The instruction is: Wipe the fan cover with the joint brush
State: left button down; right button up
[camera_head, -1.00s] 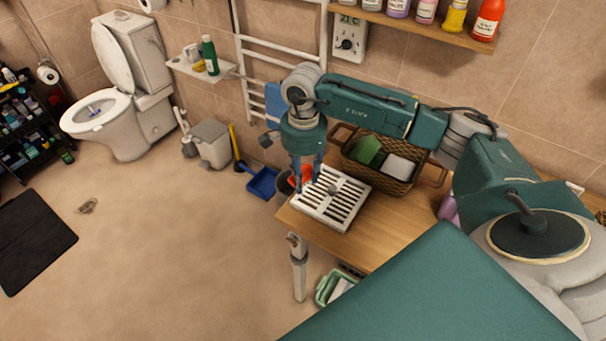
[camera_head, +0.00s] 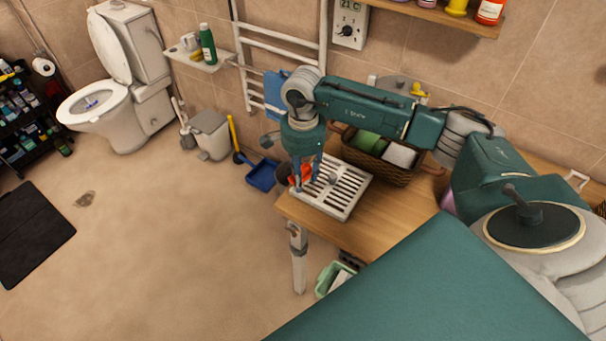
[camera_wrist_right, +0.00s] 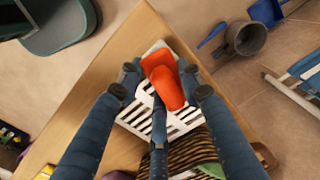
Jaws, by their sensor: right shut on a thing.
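The fan cover (camera_head: 345,192) is a white slatted grille lying flat on the wooden table near its left corner. It also shows in the right wrist view (camera_wrist_right: 186,121), partly hidden by the fingers. My right gripper (camera_head: 306,184) points down over the left part of the cover. It is shut on the joint brush, an orange-red piece (camera_wrist_right: 166,83) seen between the fingers in the right wrist view. Only a little orange of the brush shows in the head view; its bristles are hidden. I cannot tell whether it touches the cover. My left gripper is in neither current view.
A brown wicker basket (camera_head: 377,166) with green and white items stands just behind the cover. A blue dustpan (camera_head: 262,174) and a dark bucket (camera_wrist_right: 246,38) are on the floor past the table's edge. Bare tabletop (camera_head: 395,219) lies right of the cover.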

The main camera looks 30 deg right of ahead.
aim_at(303, 170)
jog(key=shift+f+b, duration=0.9)
jog(key=shift+f, duration=0.15)
jog(key=shift+s+d+r+p, duration=0.1)
jog(key=shift+s+d, duration=0.15)
jog(key=shift+s, duration=0.35)
jog(key=shift+s+d+p, duration=0.1)
jog(key=shift+s+d, duration=0.15)
jog(key=shift+s, duration=0.35)
jog(key=shift+s+d+r+p, duration=0.1)
jog(key=shift+s+d, duration=0.15)
jog(key=shift+s, duration=0.35)
jog(key=shift+f+b, duration=0.3)
jog(key=shift+b, duration=0.1)
jog(key=shift+w+a+f+b, duration=0.1)
jog(key=shift+w+a+b, duration=0.35)
jog(key=shift+w, duration=0.4)
jog(key=shift+w+a+b, duration=0.35)
jog(key=shift+w+b, duration=0.1)
jog(key=shift+w, duration=0.35)
jog(key=shift+w+r+p, duration=0.15)
jog(key=shift+r+p, duration=0.3)
jog(key=shift+r, duration=0.15)
jog(key=shift+r+p, duration=1.25)
jog(key=shift+r, duration=1.2)
